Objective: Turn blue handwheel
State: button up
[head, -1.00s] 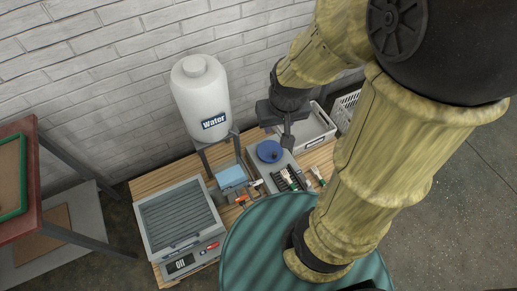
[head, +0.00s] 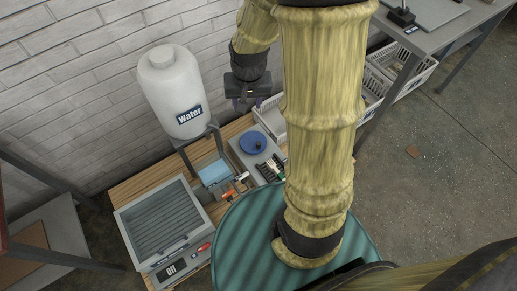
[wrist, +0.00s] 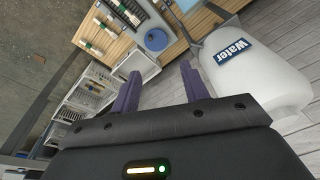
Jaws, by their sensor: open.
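The blue handwheel (head: 253,142) is a flat blue disc on a grey box on the wooden bench, right of the water tank in the head view. In the wrist view the handwheel (wrist: 157,40) shows beyond the fingertips, near the top middle. My gripper (head: 245,105) hangs above and behind the handwheel in the head view, apart from it. In the wrist view my gripper (wrist: 158,82) has its two purple fingers spread apart with nothing between them.
A white water tank (head: 172,92) stands left of my gripper. A grey-white basket (head: 270,120) sits right of the handwheel. An oil box (head: 163,222), a light blue block (head: 213,171) and small tools share the bench (head: 128,192). A brick wall is behind.

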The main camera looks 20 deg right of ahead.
jog(key=w+d+f+m+g+b, duration=0.1)
jog(key=w+d+f+m+b, duration=0.25)
jog(key=f, duration=0.55)
jog(key=w+d+f+m+b, duration=0.1)
jog(key=w+f+m+b, duration=0.1)
jog(key=w+f+b, duration=0.55)
jog(key=m+g+b, duration=0.1)
jog(key=m+b, duration=0.4)
send_over(258, 143)
notch_tip(258, 143, down, 18)
jog(key=shift+s+d+f, duration=0.1)
jog(key=shift+d, duration=0.05)
notch_tip(258, 143, down, 17)
jog(key=b, duration=0.7)
jog(key=shift+f, duration=0.2)
grip_shut()
